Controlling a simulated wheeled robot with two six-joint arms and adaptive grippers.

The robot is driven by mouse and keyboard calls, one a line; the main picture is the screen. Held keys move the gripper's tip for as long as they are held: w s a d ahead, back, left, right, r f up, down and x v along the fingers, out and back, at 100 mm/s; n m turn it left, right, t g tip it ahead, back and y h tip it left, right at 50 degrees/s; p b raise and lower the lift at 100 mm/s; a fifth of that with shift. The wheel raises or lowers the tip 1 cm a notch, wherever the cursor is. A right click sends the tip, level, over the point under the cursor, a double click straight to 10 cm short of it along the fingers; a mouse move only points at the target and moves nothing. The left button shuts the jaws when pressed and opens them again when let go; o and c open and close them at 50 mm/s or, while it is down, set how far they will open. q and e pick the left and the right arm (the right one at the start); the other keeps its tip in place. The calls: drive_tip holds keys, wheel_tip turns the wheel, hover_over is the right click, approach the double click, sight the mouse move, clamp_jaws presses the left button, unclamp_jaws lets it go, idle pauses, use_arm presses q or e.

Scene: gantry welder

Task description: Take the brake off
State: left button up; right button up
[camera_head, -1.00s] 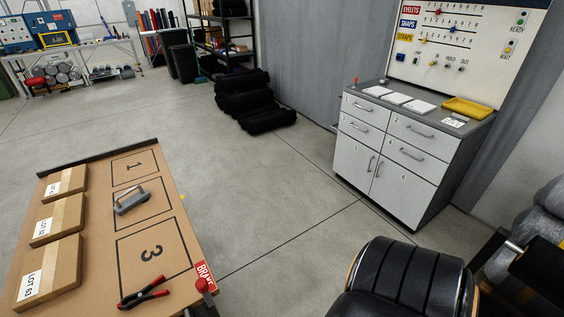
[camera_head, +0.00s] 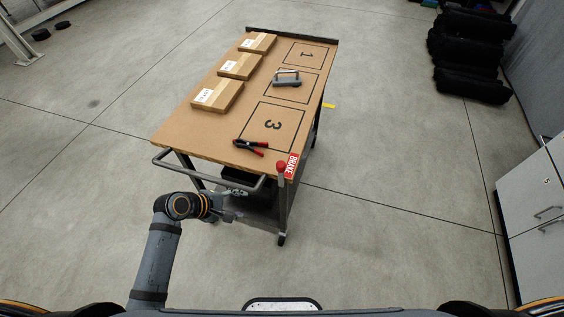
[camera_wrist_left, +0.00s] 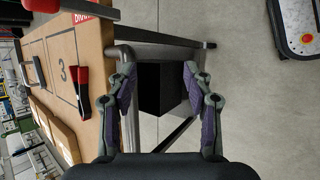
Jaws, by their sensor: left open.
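The cart (camera_head: 190,135) with a brown top stands ahead of me. At its near right corner is a brake lever with a red knob (camera_head: 282,168), upright beside the red BRAKE label (camera_head: 291,166). My left gripper (camera_head: 236,214) is low at the cart's near end, below and left of the knob. In the left wrist view the gripper (camera_wrist_left: 158,78) is open and empty, with grey cart frame beyond its fingers. My right gripper is out of view.
The cart's push handle (camera_head: 215,178) juts out near my left gripper. Three boxes (camera_head: 218,95), a grey-handled tool (camera_head: 287,78) and red-handled pliers (camera_head: 252,146) lie on top. Black rolls (camera_head: 470,60) and a cabinet (camera_head: 535,215) stand right. Floor between is clear.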

sight(279, 165)
use_arm(q)
drive_tip(key=w+d+r+n+t+h, duration=0.1)
drive_tip(key=w+d+r+n+h, duration=0.15)
drive_tip(key=r+n, duration=0.25)
drive_tip(key=w+d+r+n+h, duration=0.2)
drive_tip(key=w+r+n+h, duration=0.15)
drive_tip(key=r+n, duration=0.2)
drive_tip(key=shift+y, duration=0.3)
drive_tip(key=p+x, duration=0.2)
drive_tip(key=x, duration=0.7)
drive_tip(key=shift+w+d, duration=0.15)
drive_tip(key=shift+d, duration=0.25)
drive_tip(key=shift+w+d+f, duration=0.15)
drive_tip(key=shift+d+f, duration=0.1)
drive_tip(key=shift+d, duration=0.15)
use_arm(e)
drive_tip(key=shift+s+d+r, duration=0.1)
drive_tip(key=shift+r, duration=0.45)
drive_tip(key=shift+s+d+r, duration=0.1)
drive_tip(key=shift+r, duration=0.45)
use_arm(q)
drive_tip(key=shift+c, duration=0.4)
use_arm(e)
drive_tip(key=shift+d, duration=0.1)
use_arm(q)
clamp_jaws()
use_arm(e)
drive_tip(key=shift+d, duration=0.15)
